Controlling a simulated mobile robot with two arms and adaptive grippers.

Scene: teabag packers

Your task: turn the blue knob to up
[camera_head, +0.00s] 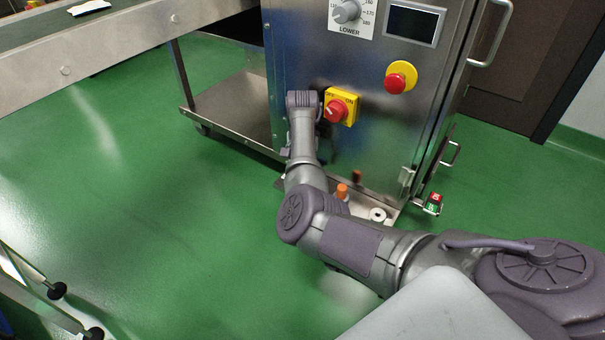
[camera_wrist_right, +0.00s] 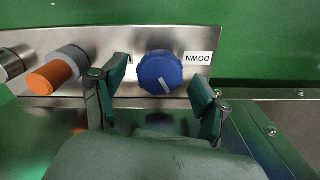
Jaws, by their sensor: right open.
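The blue knob (camera_wrist_right: 159,72) is on a metal panel (camera_wrist_right: 215,40) in the right wrist view. Its white pointer line slants toward the lower right of that picture. A white label reading DOWN (camera_wrist_right: 198,58), upside down, is just right of the knob. My right gripper (camera_wrist_right: 160,78) is open, with one finger on each side of the knob; visible space separates the fingers from it. In the head view my right arm reaches to the machine cabinet; the gripper and blue knob are hidden there. My left gripper is not in view.
An orange knob (camera_wrist_right: 54,76) with a grey collar projects left of my fingers; an orange part (camera_head: 342,191) also shows low at the cabinet. The cabinet (camera_head: 375,140) carries a red rotary switch (camera_head: 336,111), a red stop button (camera_head: 396,83) and a LOWER dial (camera_head: 346,11).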

